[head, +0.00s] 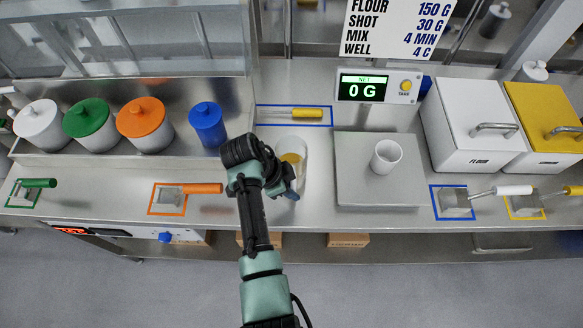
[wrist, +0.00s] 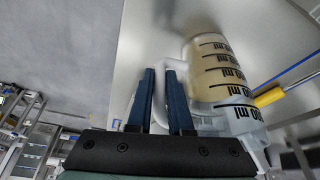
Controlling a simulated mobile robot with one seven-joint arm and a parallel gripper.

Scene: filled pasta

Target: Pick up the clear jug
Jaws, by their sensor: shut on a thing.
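The clear jug (head: 299,150) stands on the steel counter in the middle of the head view, left of the scale. In the wrist view the jug (wrist: 222,70) shows black ml marks and a pale yellowish content. My gripper (head: 291,192) is at the near side of the jug. In the wrist view its two blue fingers (wrist: 162,72) are on either side of the jug's pale handle, shut on it. The arm hides part of the jug in the head view. Whether the jug's base touches the counter cannot be told.
A scale (head: 375,185) bearing a white cup (head: 386,156) stands to the right, its display (head: 363,88) reading 0 G. A yellow-handled tool (head: 300,114) lies behind the jug. A blue-lidded canister (head: 207,125) stands to the left, an orange-handled scoop (head: 190,189) near the front edge.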

